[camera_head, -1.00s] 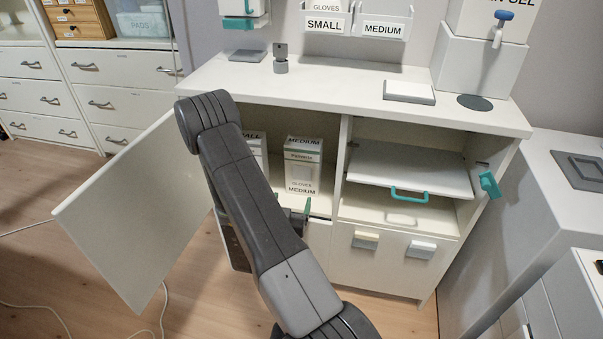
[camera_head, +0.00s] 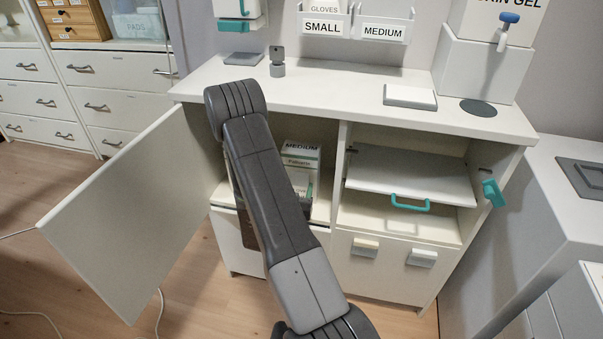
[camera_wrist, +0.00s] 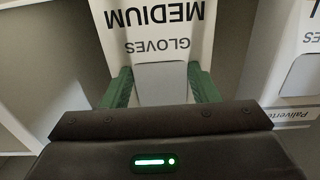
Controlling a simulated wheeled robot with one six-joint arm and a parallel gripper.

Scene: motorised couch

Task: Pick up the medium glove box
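In the wrist view the box (camera_wrist: 155,30) appears upside down, with MEDIUM and GLOVES readable and a grey patch below. My gripper (camera_wrist: 161,78) has its two green fingers spread apart, one at each side edge of the box front. I cannot tell whether they touch it. In the head view my gripper (camera_head: 307,190) is mostly hidden behind my arm.
Another Palliverte box (camera_wrist: 292,70) stands close beside it in the wrist view. The open cabinet door (camera_head: 125,215) swings out at left. A divider (camera_head: 338,175) bounds the compartment at right; a pulled-out shelf (camera_head: 412,180) with teal handle lies beyond.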

